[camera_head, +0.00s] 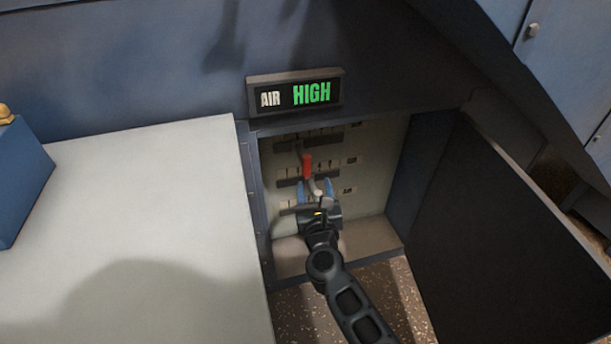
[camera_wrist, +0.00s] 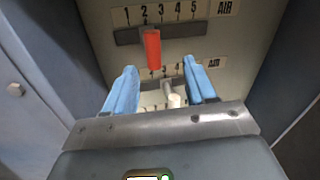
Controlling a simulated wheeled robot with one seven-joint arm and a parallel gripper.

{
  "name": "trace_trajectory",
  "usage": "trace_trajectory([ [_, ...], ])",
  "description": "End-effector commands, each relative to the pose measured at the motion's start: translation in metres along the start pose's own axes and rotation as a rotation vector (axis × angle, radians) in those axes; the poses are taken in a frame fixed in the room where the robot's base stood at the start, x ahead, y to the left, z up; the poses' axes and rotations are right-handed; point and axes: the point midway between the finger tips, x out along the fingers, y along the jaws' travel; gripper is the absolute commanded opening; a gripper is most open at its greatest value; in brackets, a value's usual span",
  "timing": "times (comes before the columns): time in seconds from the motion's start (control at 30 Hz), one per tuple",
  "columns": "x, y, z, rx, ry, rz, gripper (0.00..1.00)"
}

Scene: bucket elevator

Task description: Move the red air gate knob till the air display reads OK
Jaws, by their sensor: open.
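The red air gate knob (camera_head: 307,167) stands out from the panel inside the open cabinet. In the wrist view the red knob (camera_wrist: 152,50) is at a slot with a scale from 1 to 5, near the 2. The air display (camera_head: 296,95) above the cabinet reads HIGH in green. My gripper (camera_head: 314,190) is open just below the red knob. In the wrist view, the blue fingers of my gripper (camera_wrist: 160,76) are spread wide, and the red knob is ahead of and between them, apart from both.
A pale knob (camera_wrist: 173,99) on a lower slot shows between my fingers. Cabinet walls stand close on both sides. The dark open door (camera_head: 490,230) is at the right. A pale flat surface (camera_head: 140,220) lies at the left, with a blue box (camera_head: 20,180) on it.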

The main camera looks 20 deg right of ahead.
Motion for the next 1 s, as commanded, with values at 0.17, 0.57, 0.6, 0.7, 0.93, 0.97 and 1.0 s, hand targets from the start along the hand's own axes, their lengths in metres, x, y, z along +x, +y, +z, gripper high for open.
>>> trace_trajectory([
  [0.17, 0.018, 0.015, 0.0, 0.117, 0.009, -0.004, 0.56],
  [0.57, 0.07, 0.014, -0.001, 0.124, 0.008, -0.007, 0.56],
  [0.6, 0.075, 0.014, -0.001, 0.123, 0.008, -0.006, 0.56],
  [0.7, 0.086, 0.015, -0.001, 0.123, 0.008, -0.005, 0.56],
  [0.93, 0.096, 0.014, 0.001, 0.122, 0.009, -0.004, 0.56],
  [0.97, 0.096, 0.014, 0.001, 0.122, 0.009, -0.004, 0.56],
  [1.0, 0.096, 0.014, 0.001, 0.122, 0.009, -0.004, 0.56],
])
